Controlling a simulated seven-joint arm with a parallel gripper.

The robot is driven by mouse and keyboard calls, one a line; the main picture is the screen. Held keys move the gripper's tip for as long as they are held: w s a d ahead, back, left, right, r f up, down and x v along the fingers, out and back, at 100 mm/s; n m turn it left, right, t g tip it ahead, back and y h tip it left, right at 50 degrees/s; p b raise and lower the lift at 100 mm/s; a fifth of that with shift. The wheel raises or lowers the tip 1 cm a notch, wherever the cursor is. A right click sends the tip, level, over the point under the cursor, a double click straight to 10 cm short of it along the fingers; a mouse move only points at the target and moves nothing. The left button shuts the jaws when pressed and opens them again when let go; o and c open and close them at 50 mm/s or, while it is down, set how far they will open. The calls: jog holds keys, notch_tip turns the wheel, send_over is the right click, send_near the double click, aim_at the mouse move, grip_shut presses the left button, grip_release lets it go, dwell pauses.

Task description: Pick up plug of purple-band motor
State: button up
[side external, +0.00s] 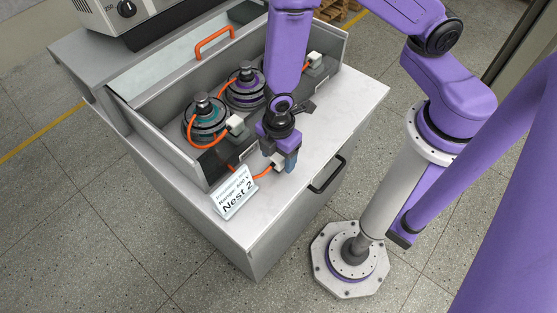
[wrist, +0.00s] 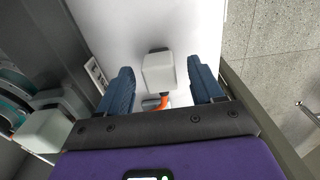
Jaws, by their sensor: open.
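The purple-band motor (side external: 244,88) sits in the middle of the grey tray, with an orange cable leaving it. A white plug (side external: 278,163) on an orange cable lies at the tray's front side, partly hidden by my gripper. In the wrist view a white plug (wrist: 159,72) with an orange cable end is between my two blue fingers, with a gap on each side. Which motor this plug belongs to is hidden behind my arm. My gripper (side external: 283,165) is open above the white bench top, its fingers also showing in the wrist view (wrist: 162,85).
A teal-band motor (side external: 204,117) stands left in the tray (side external: 165,145), with its white plug (side external: 236,125) near the front wall. Another white plug (side external: 315,59) is at the tray's right end. A "Nest 2" sign (side external: 234,192) stands close left of my gripper. Bench top to the right is clear.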

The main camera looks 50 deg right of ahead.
jog(key=shift+f, duration=0.55)
jog(key=shift+c, duration=0.3)
grip_shut()
